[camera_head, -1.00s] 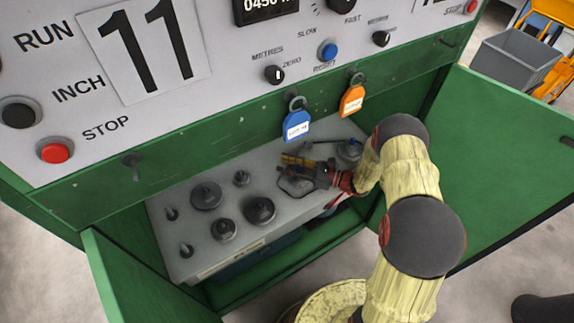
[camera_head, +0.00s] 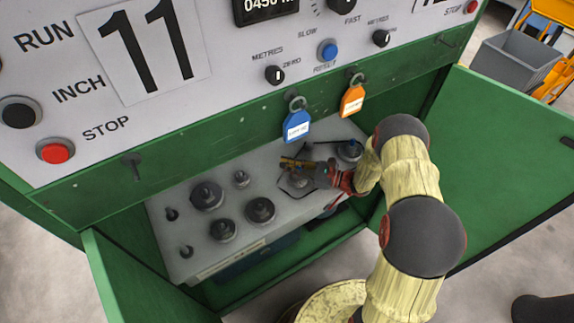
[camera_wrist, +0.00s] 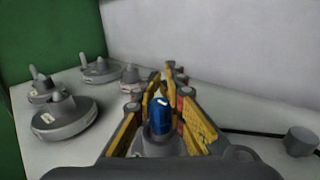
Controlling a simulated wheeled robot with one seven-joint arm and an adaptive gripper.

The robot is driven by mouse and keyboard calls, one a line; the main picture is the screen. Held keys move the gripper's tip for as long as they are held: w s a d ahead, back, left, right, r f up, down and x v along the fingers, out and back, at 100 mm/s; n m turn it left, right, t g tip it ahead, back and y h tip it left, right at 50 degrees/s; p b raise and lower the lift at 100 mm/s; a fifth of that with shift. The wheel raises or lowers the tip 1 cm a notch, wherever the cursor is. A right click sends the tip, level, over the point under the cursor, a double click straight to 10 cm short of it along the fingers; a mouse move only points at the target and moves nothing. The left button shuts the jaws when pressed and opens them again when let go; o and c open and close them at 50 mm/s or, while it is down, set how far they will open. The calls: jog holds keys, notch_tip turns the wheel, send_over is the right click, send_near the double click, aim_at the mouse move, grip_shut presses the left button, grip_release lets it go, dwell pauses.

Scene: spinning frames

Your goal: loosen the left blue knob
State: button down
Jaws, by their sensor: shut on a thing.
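The left blue knob (camera_wrist: 161,115) stands upright on a grey round base inside the open cabinet. In the wrist view it is between the yellow-padded fingers of my gripper (camera_wrist: 163,88), which is shut on it. In the head view my gripper (camera_head: 298,164) reaches in from the right over the grey panel (camera_head: 275,218), and it hides this knob. A second blue knob (camera_head: 352,144) sits on a round grey base to the right of my gripper, close to my wrist.
Several dark grey round fittings (camera_head: 260,209) stand on the panel's left part. Green doors (camera_head: 510,165) stand open on both sides. A blue tag (camera_head: 297,125) and an orange tag (camera_head: 352,100) hang above the opening.

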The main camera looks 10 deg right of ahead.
jog(key=shift+s+a+n+g+y+b, duration=0.15)
jog(key=shift+s+n+g+y+b, duration=0.15)
jog(key=shift+n+g+y, duration=0.5)
jog(key=shift+s+a+n+g+y+b, duration=0.15)
jog(key=shift+s+n+g+y, duration=0.15)
jog(key=shift+n+g, duration=0.85)
jog(key=shift+m+g, duration=0.35)
jog(key=c, duration=1.8)
grip_release()
jog(key=shift+c, duration=0.2)
jog(key=shift+d, duration=0.1)
jog(key=v, duration=1.1)
jog(key=shift+d, duration=0.3)
jog(key=shift+s+d, duration=0.15)
